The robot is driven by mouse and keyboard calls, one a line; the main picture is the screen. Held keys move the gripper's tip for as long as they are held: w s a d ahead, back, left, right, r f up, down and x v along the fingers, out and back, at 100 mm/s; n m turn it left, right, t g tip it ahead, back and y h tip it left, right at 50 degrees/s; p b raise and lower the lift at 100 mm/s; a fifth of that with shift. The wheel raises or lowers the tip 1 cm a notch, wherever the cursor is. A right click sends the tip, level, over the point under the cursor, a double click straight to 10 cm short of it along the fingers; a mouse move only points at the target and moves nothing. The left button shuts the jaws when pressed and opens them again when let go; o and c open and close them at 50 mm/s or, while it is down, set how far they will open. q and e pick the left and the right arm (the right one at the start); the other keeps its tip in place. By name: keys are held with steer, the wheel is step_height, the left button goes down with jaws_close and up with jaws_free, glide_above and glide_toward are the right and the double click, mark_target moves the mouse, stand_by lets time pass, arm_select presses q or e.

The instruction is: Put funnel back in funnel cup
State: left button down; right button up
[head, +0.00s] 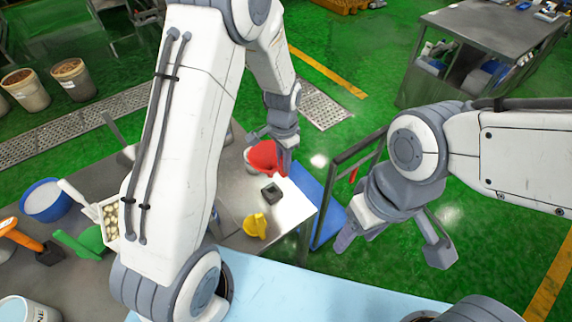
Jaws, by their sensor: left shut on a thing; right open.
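A red funnel (262,155) is at the far part of the metal table (232,190). My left gripper (285,160) is shut on its right side. A pale round cup (251,168) shows partly beneath the funnel; most of it is hidden. I cannot tell whether the funnel sits in it or is held above it. My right gripper (393,250) is open and empty, to the right of the table, with its fingers spread downward.
A dark square block (271,195) and a yellow scoop-like object (255,226) are on the table near the funnel. A blue bowl (46,201), a green scoop (84,243) and an orange-handled tool (28,239) are at left. A blue cart (327,208) stands beside the table.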

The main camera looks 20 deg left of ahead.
arm_select(q)
steer(key=shift+w+d+f, duration=0.1)
steer(key=shift+w+f, duration=0.1)
steer(key=shift+f, duration=1.05)
arm_select(e)
steer(key=shift+w+f, duration=0.2)
steer(key=shift+f, duration=0.35)
arm_select(q)
steer(key=shift+r, duration=0.1)
steer(key=shift+s, duration=0.1)
steer(key=shift+f+b, duration=0.35)
steer(key=shift+b, duration=0.1)
steer(key=shift+f+b, duration=1.9)
steer(key=shift+f, duration=0.7)
arm_select(e)
steer(key=shift+f, duration=2.1)
arm_select(q)
steer(key=shift+f+b, duration=1.5)
steer(key=shift+f, duration=0.7)
arm_select(e)
steer(key=shift+f, duration=1.5)
arm_select(q)
steer(key=c, duration=0.7)
jaws_free()
